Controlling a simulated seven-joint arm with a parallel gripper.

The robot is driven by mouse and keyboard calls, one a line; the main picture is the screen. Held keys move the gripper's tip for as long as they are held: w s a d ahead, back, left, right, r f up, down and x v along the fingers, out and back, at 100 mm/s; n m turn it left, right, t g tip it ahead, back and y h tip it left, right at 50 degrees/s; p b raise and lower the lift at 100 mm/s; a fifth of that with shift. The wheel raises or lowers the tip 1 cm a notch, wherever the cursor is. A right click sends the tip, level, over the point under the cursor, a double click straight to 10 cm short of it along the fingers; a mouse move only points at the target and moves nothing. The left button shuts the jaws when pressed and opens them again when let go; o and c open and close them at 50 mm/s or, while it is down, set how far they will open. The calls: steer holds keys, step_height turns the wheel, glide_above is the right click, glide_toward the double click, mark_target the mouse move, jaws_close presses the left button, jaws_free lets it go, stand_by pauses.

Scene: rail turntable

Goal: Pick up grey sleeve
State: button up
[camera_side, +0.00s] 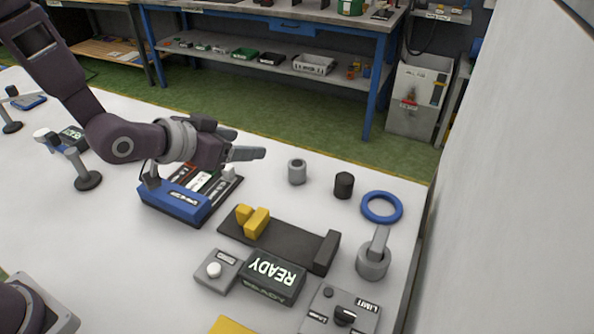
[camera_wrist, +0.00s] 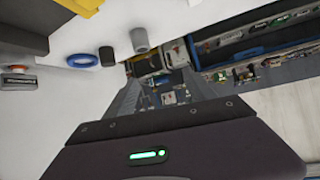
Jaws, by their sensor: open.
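The grey sleeve (camera_side: 297,172) stands upright on the white table, a short hollow cylinder with a dark opening on top. It also shows in the wrist view (camera_wrist: 139,40), above the middle of the picture. My gripper (camera_side: 250,144) is in the air to the left of the sleeve in the side view, level with the tabletop. Its two fingers point right and are apart, with nothing between them. The sleeve is clear of the fingers.
A black cylinder (camera_side: 343,185) and a blue ring (camera_side: 382,207) lie right of the sleeve. A blue-fronted unit (camera_side: 174,203) sits below my gripper. A dark rail with yellow blocks (camera_side: 257,223), a READY display (camera_side: 272,277) and a grey handled cylinder (camera_side: 373,262) stand nearer.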

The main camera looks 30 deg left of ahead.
steer(key=t+h, duration=0.1)
steer(key=h, duration=0.1)
glide_toward(293, 166)
steer(key=shift+m, duration=0.3)
steer(key=x, duration=1.1)
steer(key=shift+w+f, duration=0.1)
steer(key=shift+t, duration=0.3)
jaws_close()
